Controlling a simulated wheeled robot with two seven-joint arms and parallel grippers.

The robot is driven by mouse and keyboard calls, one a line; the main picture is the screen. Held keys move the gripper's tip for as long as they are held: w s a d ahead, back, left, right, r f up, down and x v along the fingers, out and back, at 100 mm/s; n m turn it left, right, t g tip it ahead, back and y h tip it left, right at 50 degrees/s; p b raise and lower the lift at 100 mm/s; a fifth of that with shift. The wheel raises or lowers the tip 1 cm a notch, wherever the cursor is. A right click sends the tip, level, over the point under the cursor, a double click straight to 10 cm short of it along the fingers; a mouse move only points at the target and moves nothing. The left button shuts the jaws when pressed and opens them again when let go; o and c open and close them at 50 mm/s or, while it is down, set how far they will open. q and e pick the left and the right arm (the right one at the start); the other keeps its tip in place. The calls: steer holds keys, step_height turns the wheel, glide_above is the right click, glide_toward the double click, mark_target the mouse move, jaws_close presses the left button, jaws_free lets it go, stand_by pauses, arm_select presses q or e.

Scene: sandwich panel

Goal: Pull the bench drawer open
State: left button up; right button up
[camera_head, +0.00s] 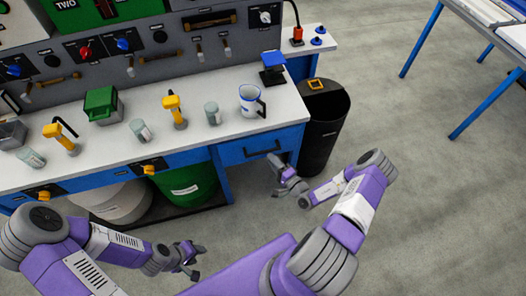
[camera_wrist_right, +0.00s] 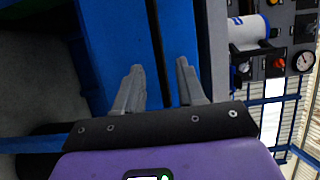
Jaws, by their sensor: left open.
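The bench drawer (camera_head: 232,153) has a blue front with a black bar handle (camera_head: 262,150), under the right end of the worktop. Its front looks flush with the bench. My right gripper (camera_head: 277,174) is just in front of and below the handle's right end. In the right wrist view its two fingers (camera_wrist_right: 158,84) are apart, facing the blue front (camera_wrist_right: 112,45). A dark strip, apparently the handle, runs between them; contact cannot be told. My left gripper (camera_head: 190,260) is open and empty, low in front of the bench and away from the drawer.
The worktop (camera_head: 233,84) carries a white-blue mug (camera_head: 252,101), yellow-handled tools and a green box (camera_head: 102,105). A black bin (camera_head: 325,125) stands right of the drawer. A green bin (camera_head: 188,188) sits under the bench.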

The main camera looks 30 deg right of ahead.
mark_target(264, 153)
steer(key=w, duration=0.3)
steer(key=w+a+b, duration=0.1)
steer(key=w, duration=0.2)
steer(key=shift+a, duration=0.1)
steer(key=shift+c, duration=0.3)
jaws_close()
